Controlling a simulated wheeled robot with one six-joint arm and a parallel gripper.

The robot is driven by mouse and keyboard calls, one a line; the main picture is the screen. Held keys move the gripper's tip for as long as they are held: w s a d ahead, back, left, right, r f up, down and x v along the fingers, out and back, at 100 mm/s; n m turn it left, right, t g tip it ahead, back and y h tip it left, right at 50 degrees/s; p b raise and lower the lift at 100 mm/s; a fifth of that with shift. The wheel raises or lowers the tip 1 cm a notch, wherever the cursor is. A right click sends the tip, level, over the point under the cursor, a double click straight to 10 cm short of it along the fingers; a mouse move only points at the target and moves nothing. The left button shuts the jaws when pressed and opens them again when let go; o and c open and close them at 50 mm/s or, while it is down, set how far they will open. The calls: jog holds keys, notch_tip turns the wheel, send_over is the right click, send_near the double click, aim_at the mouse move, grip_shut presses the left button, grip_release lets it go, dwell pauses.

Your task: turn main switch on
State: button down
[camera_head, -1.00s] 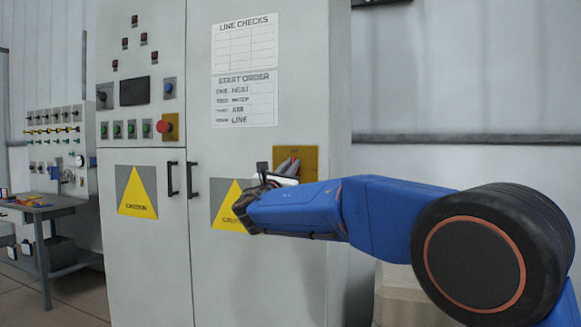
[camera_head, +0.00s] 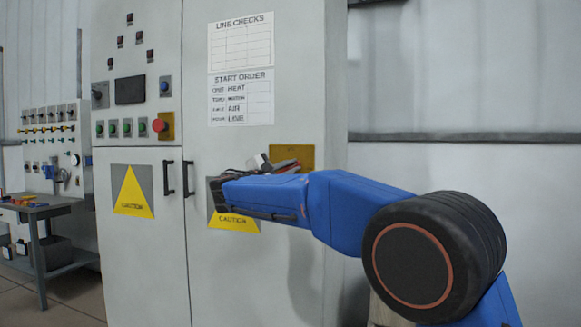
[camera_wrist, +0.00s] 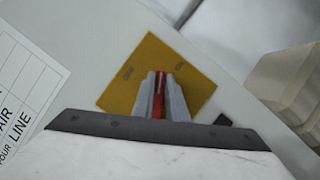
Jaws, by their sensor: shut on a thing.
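The main switch is a red handle (camera_wrist: 159,95) on a yellow plate (camera_wrist: 190,68), which shows tilted in the wrist view. In the head view the yellow plate (camera_head: 304,153) is on the right door of the grey cabinet, partly hidden behind my gripper. My gripper (camera_wrist: 160,90) has its two grey fingers on either side of the red handle and is shut on it. In the head view my gripper (camera_head: 284,164) reaches the plate from the lower left. Small lettering on the plate is too blurred to read surely.
The grey cabinet (camera_head: 250,270) carries a red button (camera_head: 159,125), several green buttons and two black door handles. Paper sheets (camera_head: 241,97) hang above the switch. A side table (camera_head: 45,210) stands at the left. Beige stacked boxes (camera_wrist: 290,85) show at the right in the wrist view.

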jog(key=shift+w+a+f+m+g+y, duration=0.15)
jog(key=shift+m+g, duration=0.2)
jog(key=shift+m, duration=0.6)
jog(key=shift+s+d+f+m+g+y, duration=0.1)
jog(key=shift+f+m+g+y, duration=0.15)
jog(key=shift+m, duration=0.65)
jog(key=shift+w+a+f+m+g+y, duration=0.1)
jog(key=shift+m+g, duration=0.3)
jog(key=shift+m, duration=0.55)
jog(key=shift+r, duration=0.1)
jog(key=c, duration=1.8)
grip_release()
jog(key=shift+o, duration=0.2)
jog(key=shift+w+a, duration=0.1)
jog(key=shift+a, duration=0.05)
jog(key=shift+m, duration=0.3)
jog(key=v, duration=1.7)
